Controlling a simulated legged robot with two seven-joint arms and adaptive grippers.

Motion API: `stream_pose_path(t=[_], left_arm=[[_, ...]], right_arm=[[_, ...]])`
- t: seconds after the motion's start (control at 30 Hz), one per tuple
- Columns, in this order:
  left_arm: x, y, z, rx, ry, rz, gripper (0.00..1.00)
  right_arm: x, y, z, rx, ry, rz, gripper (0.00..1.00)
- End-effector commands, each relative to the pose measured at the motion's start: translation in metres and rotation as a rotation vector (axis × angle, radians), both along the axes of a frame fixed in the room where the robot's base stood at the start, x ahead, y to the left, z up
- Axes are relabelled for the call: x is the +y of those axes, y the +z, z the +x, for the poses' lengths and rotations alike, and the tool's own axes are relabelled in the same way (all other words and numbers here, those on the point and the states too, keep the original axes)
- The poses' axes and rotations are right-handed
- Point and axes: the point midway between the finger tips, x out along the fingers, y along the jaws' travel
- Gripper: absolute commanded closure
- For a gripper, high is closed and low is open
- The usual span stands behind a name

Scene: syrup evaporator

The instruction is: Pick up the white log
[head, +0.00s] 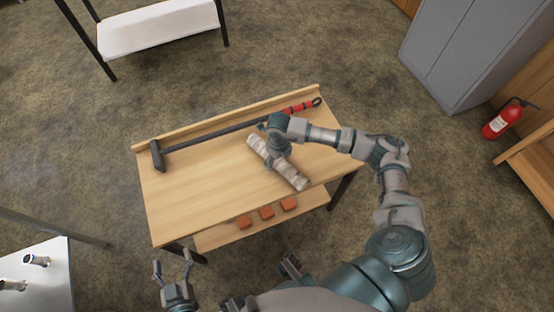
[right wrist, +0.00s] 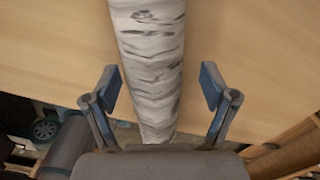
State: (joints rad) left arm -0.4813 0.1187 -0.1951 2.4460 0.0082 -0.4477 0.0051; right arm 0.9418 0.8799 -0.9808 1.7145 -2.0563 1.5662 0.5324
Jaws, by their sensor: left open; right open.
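The white log (head: 292,176), pale with dark bark marks, lies at a slant on the right part of the wooden table (head: 200,192). My right gripper (head: 277,161) is over the log's middle and hides part of it. In the right wrist view, the log (right wrist: 150,60) runs between the two spread fingers of my right gripper (right wrist: 160,88), with a gap on each side. The right gripper is open. My left gripper (head: 173,268) is open and empty, low in the head view, off the table's front left corner.
A long-handled hammer (head: 225,132) with a red grip lies along the table's raised back edge. Several orange-brown blocks (head: 266,212) sit on the lower shelf. The table's left part is clear. A fire extinguisher (head: 502,122) stands beside the grey cabinet (head: 470,50).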

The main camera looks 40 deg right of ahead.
Motion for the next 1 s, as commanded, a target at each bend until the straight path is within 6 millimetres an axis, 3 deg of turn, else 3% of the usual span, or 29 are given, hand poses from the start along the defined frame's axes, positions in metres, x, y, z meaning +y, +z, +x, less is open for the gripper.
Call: stream_pose_path(t=[0.27,0.6,1.0], left_arm=[[0.0008,0.0047,0.0014,-0.029,-0.001,-0.008,0.2],[-0.0047,0.0049,0.0033,-0.028,-0.002,-0.005,0.2],[-0.0026,0.0015,0.0014,0.005,0.0,0.005,0.2]], right_arm=[[0.0018,-0.0034,0.0,-0.002,0.001,-0.002,0.16],[-0.0015,-0.0056,-0.0001,0.0,0.001,0.002,0.96],[-0.0008,0.0025,0.0002,0.0,0.0,-0.002,0.96]])
